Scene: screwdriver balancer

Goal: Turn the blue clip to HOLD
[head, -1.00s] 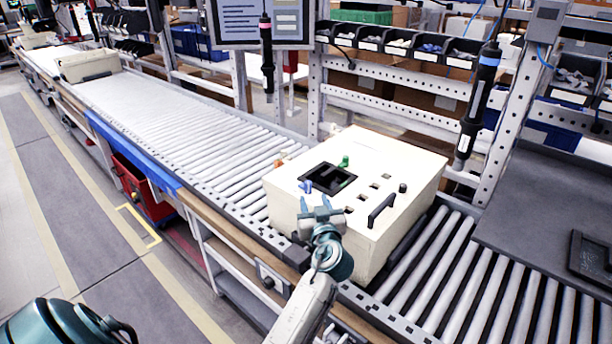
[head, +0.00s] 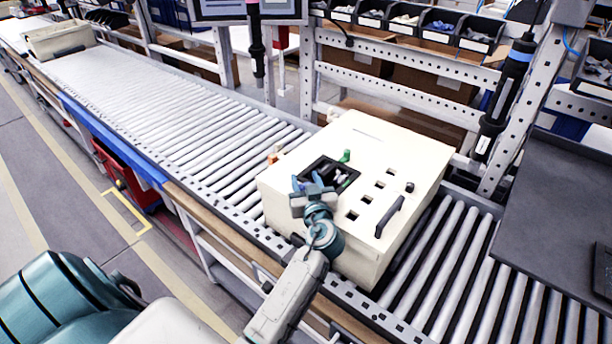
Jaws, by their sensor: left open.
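A cream box (head: 330,230) with a dark square opening (head: 340,174) in its top sits on the roller conveyor. The blue clip (head: 296,183) is at the near-left edge of this opening, partly hidden by my left gripper. My left gripper (head: 309,187) is open and close above the clip; I cannot tell whether it touches it. A green clip (head: 345,156) is at the far edge of the opening, and an orange clip (head: 272,158) is at the box's left edge. No HOLD marking is readable. My right gripper is out of view.
A black handle (head: 390,216) and a black knob (head: 409,187) stand on the box top, right of the opening. Hanging tools (head: 256,52) (head: 507,90) are behind the box. A grey table (head: 560,200) lies at the right.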

